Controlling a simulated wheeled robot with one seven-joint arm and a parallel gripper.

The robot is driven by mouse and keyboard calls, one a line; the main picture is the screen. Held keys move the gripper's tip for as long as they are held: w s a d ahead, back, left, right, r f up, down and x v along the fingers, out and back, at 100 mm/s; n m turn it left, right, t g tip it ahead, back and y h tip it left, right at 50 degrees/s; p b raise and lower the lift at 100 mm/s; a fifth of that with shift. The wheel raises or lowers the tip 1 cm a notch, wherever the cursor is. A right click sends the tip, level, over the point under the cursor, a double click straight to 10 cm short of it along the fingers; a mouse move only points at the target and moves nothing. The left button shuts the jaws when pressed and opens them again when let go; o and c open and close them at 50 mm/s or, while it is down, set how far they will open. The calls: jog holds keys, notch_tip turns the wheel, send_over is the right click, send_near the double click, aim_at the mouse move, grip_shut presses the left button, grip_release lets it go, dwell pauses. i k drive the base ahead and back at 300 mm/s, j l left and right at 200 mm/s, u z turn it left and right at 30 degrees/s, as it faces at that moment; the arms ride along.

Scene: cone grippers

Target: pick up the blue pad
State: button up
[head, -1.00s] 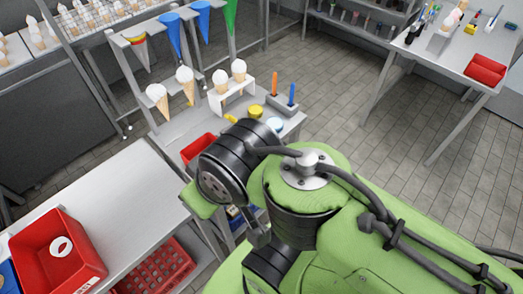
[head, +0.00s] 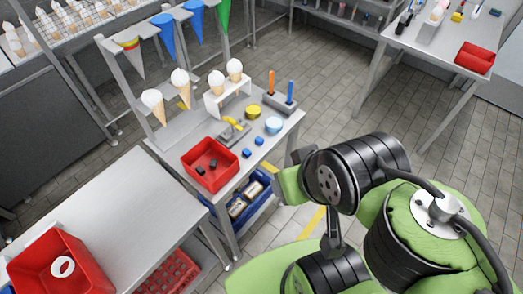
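Two small blue pieces that look like pads lie on the narrow grey workbench, just right of the red bin. One blue pad (head: 246,153) is nearer the bin, the other blue pad (head: 259,141) a little farther up and right. I cannot tell which one the task means. They lie apart from each other and nothing covers them. My arm (head: 345,178) is bent at the right, beyond the bench's right edge and apart from the pads. My gripper cannot be made out; the arm's links hide it or it is outside the picture.
The red bin (head: 188,158) holds dark pieces. A yellow-handled tool (head: 234,126), yellow disc (head: 253,111), light-blue disc (head: 274,125) and upright orange and blue tools (head: 290,90) stand nearby. The white cone holder (head: 228,103) is behind. A blue crate (head: 265,203) sits below.

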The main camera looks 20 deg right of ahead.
aim_at(247, 153)
jog(key=i+l+u, duration=0.1)
jog(key=u, duration=0.3)
jog(key=i+l+u, duration=0.15)
jog(key=u, duration=0.25)
jog(key=l+u, duration=0.15)
jog(key=u, duration=0.2)
jog(key=i+l+u, duration=0.15)
jog(key=u, duration=0.25)
